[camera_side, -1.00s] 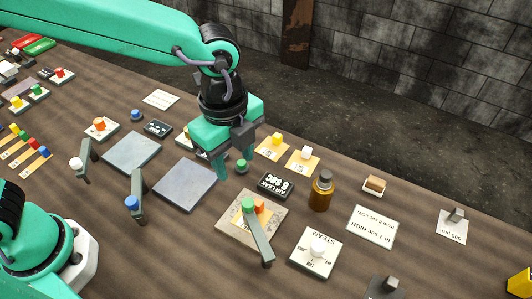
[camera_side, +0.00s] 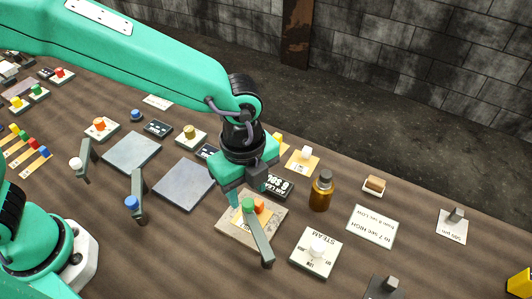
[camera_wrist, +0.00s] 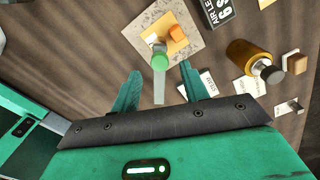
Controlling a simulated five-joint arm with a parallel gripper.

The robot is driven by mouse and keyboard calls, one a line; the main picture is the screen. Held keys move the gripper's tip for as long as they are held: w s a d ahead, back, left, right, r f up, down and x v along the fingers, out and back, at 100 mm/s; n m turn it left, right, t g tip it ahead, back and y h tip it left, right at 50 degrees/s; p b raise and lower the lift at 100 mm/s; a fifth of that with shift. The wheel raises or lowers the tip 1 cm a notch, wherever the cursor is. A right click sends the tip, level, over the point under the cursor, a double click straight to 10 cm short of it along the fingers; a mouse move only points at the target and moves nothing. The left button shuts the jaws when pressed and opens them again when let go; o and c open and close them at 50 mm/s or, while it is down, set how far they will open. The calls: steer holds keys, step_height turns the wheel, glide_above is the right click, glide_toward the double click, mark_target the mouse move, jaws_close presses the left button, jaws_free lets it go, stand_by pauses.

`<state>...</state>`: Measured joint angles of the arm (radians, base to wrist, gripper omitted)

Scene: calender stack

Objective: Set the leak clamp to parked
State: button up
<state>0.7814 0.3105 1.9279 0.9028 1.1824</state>
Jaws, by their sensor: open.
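A grey lever with a green knob (camera_side: 249,204) stands at a speckled beige plate (camera_side: 225,231) bearing an orange block (camera_side: 259,206). It sits beside the black AIR LEAK sign (camera_side: 283,188), so it may be the leak clamp; no label names it. The lever's arm slants toward the front right. My gripper (camera_side: 250,192) is open, just behind and above the knob. In the wrist view the green knob (camera_wrist: 160,62) appears between the spread fingertips (camera_wrist: 160,72). Contact with the knob cannot be told. No parked mark is readable.
An amber bottle (camera_side: 321,192) stands right of the plate. The STEAM plate (camera_side: 315,252) with a white knob is at front right. A blue-knobbed lever (camera_side: 133,203) and two grey pads (camera_side: 184,185) lie left. Cards with yellow and white knobs (camera_side: 304,160) are behind.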

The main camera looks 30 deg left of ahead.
mark_target(248, 202)
steer(key=shift+f, duration=1.6)
steer(key=shift+c, duration=0.3)
jaws_close()
